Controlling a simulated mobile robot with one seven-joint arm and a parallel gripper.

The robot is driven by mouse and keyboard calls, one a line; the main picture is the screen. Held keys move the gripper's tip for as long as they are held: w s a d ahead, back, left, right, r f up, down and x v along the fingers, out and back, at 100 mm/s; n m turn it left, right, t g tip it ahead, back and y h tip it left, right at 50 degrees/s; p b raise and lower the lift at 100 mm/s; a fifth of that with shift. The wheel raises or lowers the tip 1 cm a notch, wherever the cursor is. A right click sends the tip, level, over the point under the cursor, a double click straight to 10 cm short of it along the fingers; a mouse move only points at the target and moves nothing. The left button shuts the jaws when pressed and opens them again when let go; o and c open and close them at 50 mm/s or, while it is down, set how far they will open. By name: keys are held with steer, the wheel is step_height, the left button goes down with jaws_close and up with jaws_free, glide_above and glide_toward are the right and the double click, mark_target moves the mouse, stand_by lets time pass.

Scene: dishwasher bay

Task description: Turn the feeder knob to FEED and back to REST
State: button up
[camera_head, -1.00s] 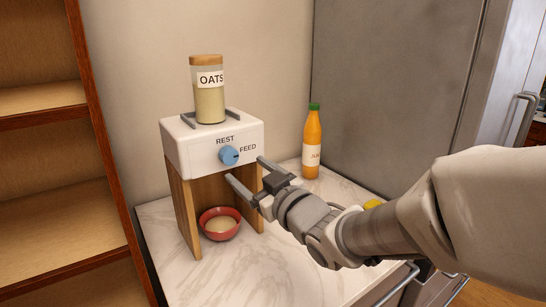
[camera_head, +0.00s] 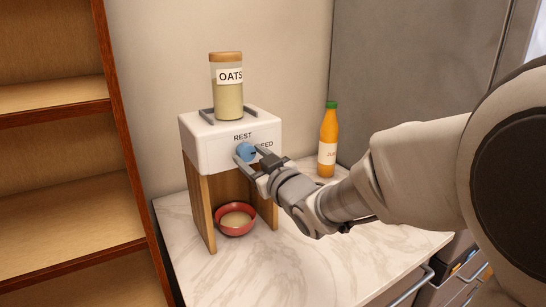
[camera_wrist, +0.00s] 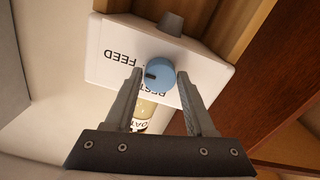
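The feeder is a white box (camera_head: 205,150) on wooden side panels, with REST and FEED printed on its front. Its blue knob (camera_head: 245,151) is partly covered by my gripper in the head view. In the wrist view the knob (camera_wrist: 162,72) lies between my fingers, and its dark mark points left, seemingly between the two labels. My gripper (camera_head: 252,157) is open with one finger on each side of the knob. In the wrist view small gaps seem to show between the fingertips (camera_wrist: 160,78) and the knob; contact is hard to tell.
A jar labelled OATS (camera_head: 228,98) stands on the feeder. A red bowl (camera_head: 236,231) with pale contents sits beneath. An orange juice bottle (camera_head: 328,145) stands behind my arm at right. Wooden shelves (camera_head: 60,190) rise at left. The front counter (camera_head: 240,275) is clear.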

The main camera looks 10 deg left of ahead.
jaws_close()
steer(key=shift+f+n+b, duration=0.15)
steer(key=shift+n+b, duration=0.15)
steer(key=shift+b, duration=0.35)
steer(key=n+b, duration=0.2)
steer(key=b, duration=0.2)
steer(key=shift+f+n, duration=0.15)
steer(key=shift+n, duration=0.25)
steer(key=n+b, duration=0.5)
steer(key=b, duration=0.2)
steer(key=n+b, duration=0.3)
steer(key=n, duration=0.2)
steer(key=shift+b, duration=0.3)
steer(key=shift+r+n+b, duration=0.2)
steer(key=shift+n+b, duration=0.5)
steer(key=shift+n, duration=0.4)
steer(key=shift+r+n+b, duration=0.15)
steer(key=shift+n+b, duration=0.5)
steer(key=shift+n, duration=0.45)
